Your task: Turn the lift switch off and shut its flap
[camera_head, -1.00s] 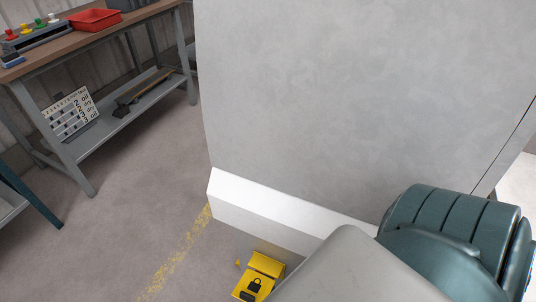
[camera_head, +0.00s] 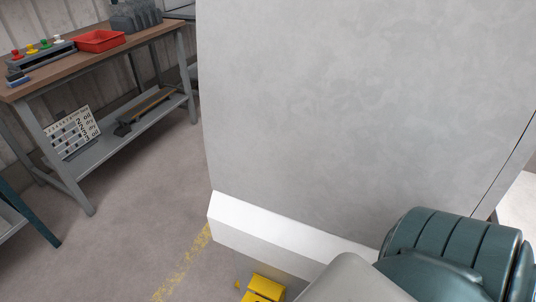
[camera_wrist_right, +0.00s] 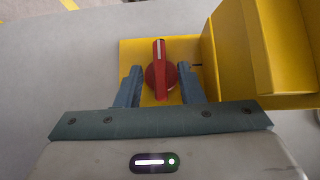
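The red lift switch knob (camera_wrist_right: 160,72) sits on a yellow plate (camera_wrist_right: 132,52) in the right wrist view. Its handle stands upright in the picture, with a pale line at its upper end. A dark tick shows on the plate to its right. The yellow flap (camera_wrist_right: 234,45) stands open at the right of the knob. My right gripper (camera_wrist_right: 160,90) is open, with one finger on each side of the knob's lower part; contact cannot be told. In the head view a yellow part (camera_head: 264,288), seemingly the switch box, shows at the bottom edge, mostly cut off. My left gripper is out of view.
A large grey machine panel (camera_head: 350,110) with a white base ledge (camera_head: 280,232) fills the middle. A workbench (camera_head: 90,62) with a red tray (camera_head: 100,41) stands at the left. The floor between them is clear, with a yellow line (camera_head: 183,265).

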